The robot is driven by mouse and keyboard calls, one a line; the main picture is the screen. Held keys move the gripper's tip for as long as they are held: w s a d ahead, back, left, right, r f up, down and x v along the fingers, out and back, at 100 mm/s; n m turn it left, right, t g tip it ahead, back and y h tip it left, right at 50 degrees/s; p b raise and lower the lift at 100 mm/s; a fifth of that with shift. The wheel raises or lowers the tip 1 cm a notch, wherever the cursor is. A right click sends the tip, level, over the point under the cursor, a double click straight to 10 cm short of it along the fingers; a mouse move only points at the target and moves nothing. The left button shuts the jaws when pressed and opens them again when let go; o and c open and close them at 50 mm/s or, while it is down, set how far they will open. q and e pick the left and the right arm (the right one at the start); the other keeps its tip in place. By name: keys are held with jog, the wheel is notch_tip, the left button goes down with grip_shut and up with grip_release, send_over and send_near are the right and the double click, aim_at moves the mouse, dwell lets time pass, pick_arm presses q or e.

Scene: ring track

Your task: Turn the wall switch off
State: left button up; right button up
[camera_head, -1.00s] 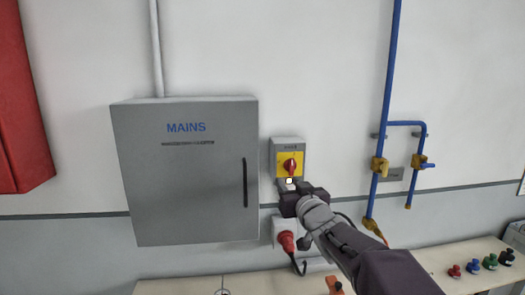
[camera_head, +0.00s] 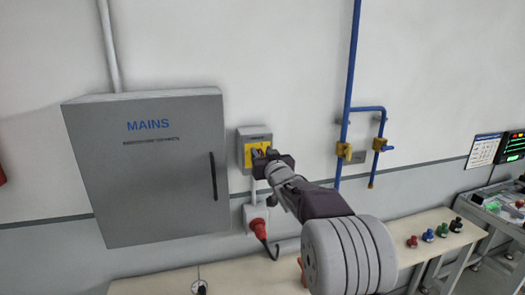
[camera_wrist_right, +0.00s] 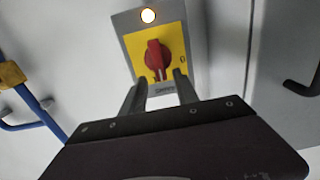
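The wall switch (camera_head: 243,139) is a grey box with a yellow face plate, right of the MAINS cabinet. In the right wrist view the wall switch (camera_wrist_right: 128,44) shows its red rotary knob (camera_wrist_right: 155,58), with the handle roughly upright in that picture, and a lit whitish lamp (camera_wrist_right: 148,16). In the head view my right gripper (camera_head: 261,153) is in front of the switch and hides the knob. In the right wrist view my right gripper (camera_wrist_right: 158,92) has its fingers apart, with the knob just beyond the tips; contact cannot be told. My left gripper is out of view.
The grey MAINS cabinet (camera_head: 150,180) with its black handle (camera_head: 213,176) is left of the switch. A red plug (camera_head: 257,225) sits in a socket below. Blue pipes (camera_head: 349,85) with yellow valves are to the right. A bench (camera_head: 390,250) runs along the wall below.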

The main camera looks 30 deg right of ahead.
jog(key=shift+w+a, duration=0.2)
jog(key=shift+w, duration=0.05)
jog(key=shift+c, duration=0.3)
grip_shut()
jog(key=shift+d+f, duration=0.1)
jog(key=f+n+b, duration=0.1)
jog(key=n+b, duration=0.3)
jog(key=n, duration=0.2)
jog(key=a+f+n+b, duration=0.1)
jog(key=n+b, duration=0.3)
jog(key=n, duration=0.2)
jog(key=a+f+n+b, duration=0.1)
jog(key=n+b, duration=0.2)
jog(key=n, duration=0.2)
jog(key=shift+w+a+n+b, duration=0.25)
jog(key=shift+w+n+b, duration=0.1)
jog(key=shift+n+b, duration=0.05)
